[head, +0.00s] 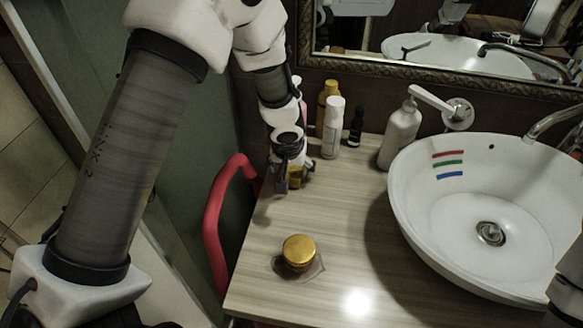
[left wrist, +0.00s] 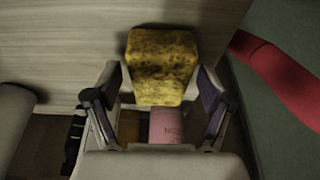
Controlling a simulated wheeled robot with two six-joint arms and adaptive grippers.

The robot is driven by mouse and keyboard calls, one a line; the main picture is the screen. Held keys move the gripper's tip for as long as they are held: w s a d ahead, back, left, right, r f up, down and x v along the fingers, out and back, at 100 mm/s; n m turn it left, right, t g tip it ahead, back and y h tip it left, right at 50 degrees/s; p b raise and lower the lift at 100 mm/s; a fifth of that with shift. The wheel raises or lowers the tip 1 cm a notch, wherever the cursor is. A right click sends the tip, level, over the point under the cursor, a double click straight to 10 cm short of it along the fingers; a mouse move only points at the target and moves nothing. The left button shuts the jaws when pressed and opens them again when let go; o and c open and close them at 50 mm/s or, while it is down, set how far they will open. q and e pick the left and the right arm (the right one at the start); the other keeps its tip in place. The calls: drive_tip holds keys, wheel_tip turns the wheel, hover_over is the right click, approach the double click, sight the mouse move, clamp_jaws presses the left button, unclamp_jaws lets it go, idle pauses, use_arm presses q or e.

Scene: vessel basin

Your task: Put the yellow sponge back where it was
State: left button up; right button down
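The yellow sponge (left wrist: 162,62) has dark speckles. In the left wrist view it lies between the two fingers of my left gripper (left wrist: 162,82), very close to both. In the head view my left gripper (head: 290,180) points down at the back left corner of the wooden counter (head: 340,215), with the sponge (head: 296,174) partly hidden by the fingers. I cannot tell whether the fingers press on the sponge, or whether it rests on the counter. My right gripper is not in view.
A pink bottle (left wrist: 167,125) stands close by the left gripper. A white bottle (head: 333,128), small dark bottle (head: 356,127) and soap dispenser (head: 400,135) stand along the wall. A gold-lidded jar (head: 298,250) is in front, a basin (head: 440,215) right, a red rail (head: 212,225) left.

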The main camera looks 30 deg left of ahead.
use_arm(q)
drive_tip(key=shift+r, duration=0.25)
drive_tip(key=p+v, duration=0.7)
drive_tip(key=v, duration=0.5)
